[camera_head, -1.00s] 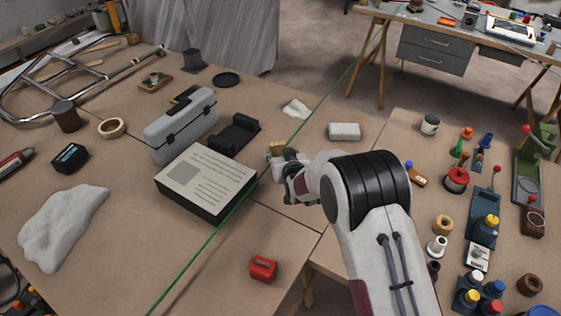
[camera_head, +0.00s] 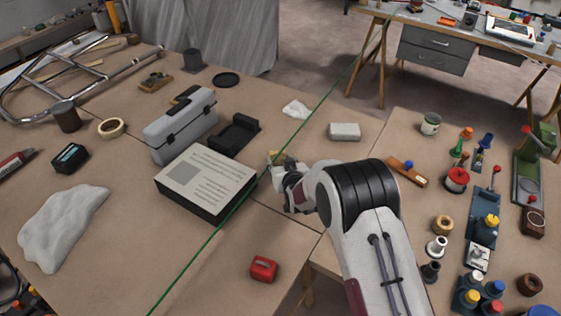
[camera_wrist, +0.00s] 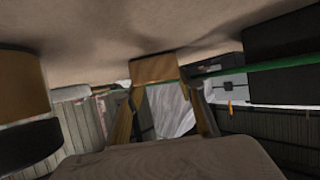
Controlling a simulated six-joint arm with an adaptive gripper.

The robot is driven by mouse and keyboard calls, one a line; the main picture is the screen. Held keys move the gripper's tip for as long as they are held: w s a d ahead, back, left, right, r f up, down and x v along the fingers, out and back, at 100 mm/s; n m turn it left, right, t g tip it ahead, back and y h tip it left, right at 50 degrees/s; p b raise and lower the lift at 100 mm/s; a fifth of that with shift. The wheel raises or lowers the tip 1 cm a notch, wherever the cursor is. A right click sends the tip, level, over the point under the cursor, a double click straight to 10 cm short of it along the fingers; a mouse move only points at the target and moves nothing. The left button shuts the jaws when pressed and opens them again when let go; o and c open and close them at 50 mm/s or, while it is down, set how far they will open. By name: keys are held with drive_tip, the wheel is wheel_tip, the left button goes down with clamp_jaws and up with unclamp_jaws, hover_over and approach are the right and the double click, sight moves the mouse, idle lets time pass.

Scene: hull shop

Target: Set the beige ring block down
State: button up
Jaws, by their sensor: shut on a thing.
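My gripper (camera_head: 276,162) is over the brown table, just right of the box with the printed label. It is shut on the beige ring block (camera_head: 281,156), of which only a small tan part shows past the fingers. In the wrist view the block (camera_wrist: 153,69) shows as a tan face at the fingers' far end, close to the table surface, which fills the top of that picture. Its hole is hidden. I cannot tell whether the block touches the table.
The labelled box (camera_head: 205,183) and a black holder (camera_head: 235,135) stand close on the left. A green line (camera_head: 212,235) crosses the table by the gripper. A red item (camera_head: 263,268) lies nearer.

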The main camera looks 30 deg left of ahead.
drive_tip(key=shift+f, duration=0.1)
drive_tip(key=o, duration=1.1)
drive_tip(key=shift+o, duration=0.2)
drive_tip(key=shift+s+d+r, duration=0.25)
drive_tip(key=shift+d+r, duration=0.05)
drive_tip(key=shift+v, duration=5.55)
drive_tip(key=shift+s, duration=0.1)
